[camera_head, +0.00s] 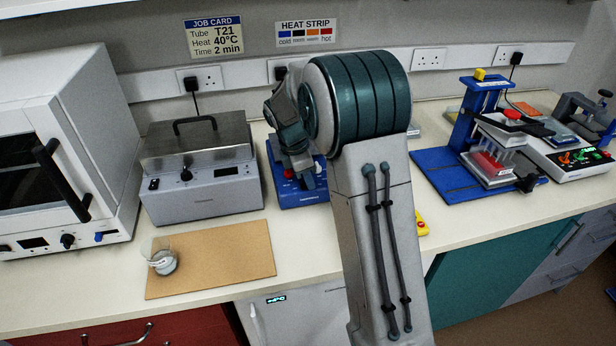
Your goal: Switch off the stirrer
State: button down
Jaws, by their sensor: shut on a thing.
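The likely stirrer is a blue bench device (293,198) with a red control and a pale part on its front. It stands on the bench right of the grey lidded bath. My arm hides its right side and most of its top. My gripper (299,165) points down at the front of this device, and the wrist above it covers part of the view. The gripper is shut on a part at the device's front, which looks like a knob. The fingertips and the exact contact are small and partly hidden. I cannot read any switch position.
The grey lidded bath (203,196) stands close left of the device. A glass beaker (162,258) is on a brown board (225,265) in front. A white oven (60,140) is far left.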

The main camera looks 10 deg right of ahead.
jog(key=c, duration=1.3)
grip_release()
jog(key=v, duration=1.4)
jog(key=shift+b, duration=0.35)
